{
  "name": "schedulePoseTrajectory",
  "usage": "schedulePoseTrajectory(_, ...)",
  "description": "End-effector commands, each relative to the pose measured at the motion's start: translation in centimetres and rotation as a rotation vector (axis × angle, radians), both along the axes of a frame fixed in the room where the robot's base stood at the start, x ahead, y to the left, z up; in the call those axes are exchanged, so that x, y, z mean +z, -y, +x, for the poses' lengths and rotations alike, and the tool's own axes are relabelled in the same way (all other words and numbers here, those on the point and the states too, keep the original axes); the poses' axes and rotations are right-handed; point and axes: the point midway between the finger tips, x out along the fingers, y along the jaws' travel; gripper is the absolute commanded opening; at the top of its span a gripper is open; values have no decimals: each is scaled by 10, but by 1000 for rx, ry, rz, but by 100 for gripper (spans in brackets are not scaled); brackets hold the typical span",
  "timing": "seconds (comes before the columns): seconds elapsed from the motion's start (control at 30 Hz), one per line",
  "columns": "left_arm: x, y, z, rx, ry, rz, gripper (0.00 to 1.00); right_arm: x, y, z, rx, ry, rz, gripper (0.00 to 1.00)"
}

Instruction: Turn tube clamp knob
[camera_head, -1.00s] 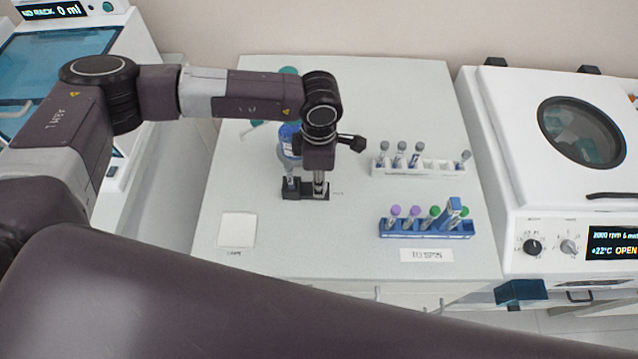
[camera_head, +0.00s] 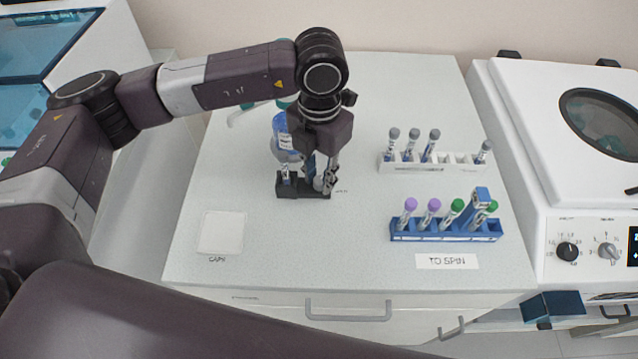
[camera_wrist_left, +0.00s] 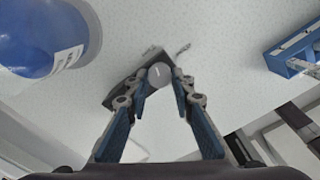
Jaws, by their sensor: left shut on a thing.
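The tube clamp is a small black block (camera_head: 290,191) on the white bench, in the middle of the head view. Its grey round knob (camera_wrist_left: 159,77), with a pale line on its top, shows in the left wrist view between my blue-grey fingertips. My left gripper (camera_head: 326,188) points down over the right end of the clamp and is shut on the knob. In the head view the fingers and wrist hide the knob. A slim tube with a label (camera_head: 286,172) seems to stand at the clamp's left end. My right gripper is not in view.
A white rack (camera_head: 440,165) with grey-capped tubes and a blue rack (camera_head: 430,236) with purple- and green-capped tubes stand to the right. A white CAPS pad (camera_head: 222,232) lies front left. A centrifuge (camera_head: 560,205) stands far right.

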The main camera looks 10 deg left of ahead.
Motion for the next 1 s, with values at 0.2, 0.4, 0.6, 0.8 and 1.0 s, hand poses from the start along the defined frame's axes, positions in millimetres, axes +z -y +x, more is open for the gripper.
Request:
schedulePoseTrajectory(0.2,-3,1,1,180,5,-2,0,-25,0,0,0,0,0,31)
schedulePoseTrajectory(0.4,-1,1,1,304,5,-2,0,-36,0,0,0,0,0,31)
schedulePoseTrajectory(0.6,0,1,1,380,4,-3,0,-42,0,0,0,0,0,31)
schedulePoseTrajectory(0.8,1,1,1,412,5,-2,0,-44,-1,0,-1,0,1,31)
schedulePoseTrajectory(1.0,2,1,2,417,5,-2,0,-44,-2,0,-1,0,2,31)
